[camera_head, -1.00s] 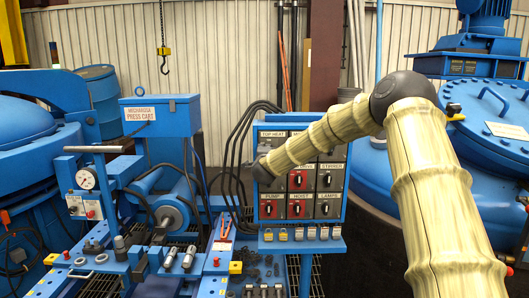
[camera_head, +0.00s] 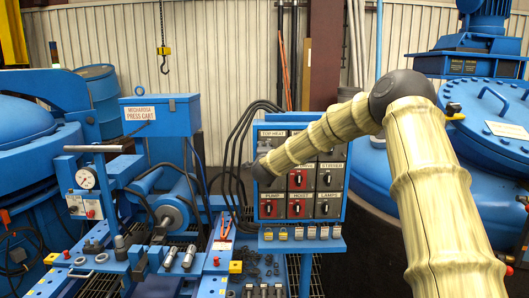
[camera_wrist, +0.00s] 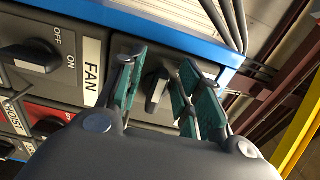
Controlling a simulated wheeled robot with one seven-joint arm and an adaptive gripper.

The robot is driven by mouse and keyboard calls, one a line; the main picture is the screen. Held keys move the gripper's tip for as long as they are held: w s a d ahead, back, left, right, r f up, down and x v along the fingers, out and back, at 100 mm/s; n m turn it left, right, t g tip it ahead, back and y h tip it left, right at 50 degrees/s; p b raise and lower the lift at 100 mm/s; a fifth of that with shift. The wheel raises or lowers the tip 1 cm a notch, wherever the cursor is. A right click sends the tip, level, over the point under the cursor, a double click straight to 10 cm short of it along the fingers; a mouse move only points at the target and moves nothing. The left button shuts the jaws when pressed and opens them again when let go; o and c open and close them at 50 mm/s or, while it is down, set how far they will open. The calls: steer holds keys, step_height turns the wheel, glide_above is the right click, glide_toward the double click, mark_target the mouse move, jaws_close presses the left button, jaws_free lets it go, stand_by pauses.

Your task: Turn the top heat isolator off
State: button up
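The blue control panel (camera_head: 345,190) carries rows of rotary switches. Its top left switch is labelled TOP HEAT (camera_head: 272,133); in the head view its knob is hidden behind my arm. In the wrist view the panel appears turned on its side. A dark knob (camera_wrist: 157,87) with a grey pointer, in the place beyond the FAN label (camera_wrist: 92,70) at the panel's corner, fits the top heat isolator; its own label is not visible. My gripper (camera_wrist: 163,88) is open, its teal-padded fingers on either side of this knob with gaps showing. Its fingers are hidden in the head view.
The FAN switch (camera_wrist: 32,57) with OFF and ON marks is close beside my gripper. A red-plated switch (camera_wrist: 50,125) lies further off. Cables (camera_head: 232,150) run along the panel's left side. Padlocks (camera_head: 297,233) hang below it. A blue press cart (camera_head: 160,115) stands left.

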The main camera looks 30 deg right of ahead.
steer(key=v, duration=1.2)
steer(key=shift+f, duration=0.1)
